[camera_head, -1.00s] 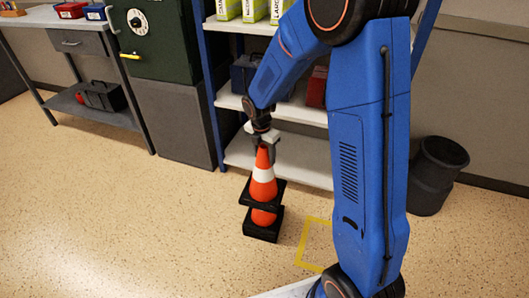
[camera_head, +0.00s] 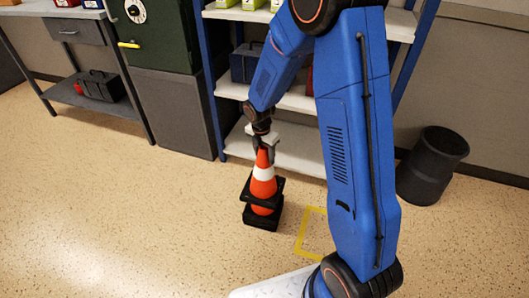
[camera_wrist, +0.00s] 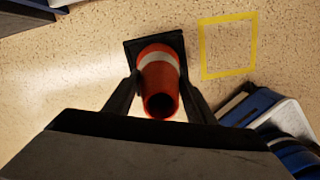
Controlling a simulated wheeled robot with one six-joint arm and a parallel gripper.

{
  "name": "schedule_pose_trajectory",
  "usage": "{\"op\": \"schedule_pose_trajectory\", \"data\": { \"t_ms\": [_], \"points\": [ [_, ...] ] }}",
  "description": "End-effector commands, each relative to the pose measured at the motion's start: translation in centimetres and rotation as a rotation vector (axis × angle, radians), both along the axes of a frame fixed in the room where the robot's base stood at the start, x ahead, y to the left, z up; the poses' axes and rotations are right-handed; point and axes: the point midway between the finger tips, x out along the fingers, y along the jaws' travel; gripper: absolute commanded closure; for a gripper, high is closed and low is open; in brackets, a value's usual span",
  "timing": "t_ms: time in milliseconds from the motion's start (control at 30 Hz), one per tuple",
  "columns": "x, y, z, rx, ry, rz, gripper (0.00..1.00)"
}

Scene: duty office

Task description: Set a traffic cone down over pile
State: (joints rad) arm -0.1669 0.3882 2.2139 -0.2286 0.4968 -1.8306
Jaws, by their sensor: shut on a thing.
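An orange traffic cone (camera_head: 263,188) with a white band and a black square base is upright in my gripper (camera_head: 264,152). My gripper is shut on it near its top. Below it on the floor stands the pile, whose black base (camera_head: 261,219) and a strip of orange show. The held cone is around the pile's top, and a small gap shows between the two bases. In the wrist view, the held cone (camera_wrist: 158,75) lies between my two fingers, with its base behind it; the pile is hidden there.
A yellow square outline (camera_head: 310,232) is on the floor just right of the pile and shows empty in the wrist view (camera_wrist: 229,45). A shelf rack (camera_head: 292,152) stands close behind. A dark bin (camera_head: 433,165) stands at the right. The floor to the left is clear.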

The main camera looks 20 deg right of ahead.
Motion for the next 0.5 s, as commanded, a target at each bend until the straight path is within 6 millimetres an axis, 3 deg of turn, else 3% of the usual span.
{"op": "schedule_pose_trajectory", "data": {
  "t_ms": [500],
  "points": [
    [0.0, 0.0, -3.1, -0.001, 0.001, 0.001, 1.0]
  ]
}}
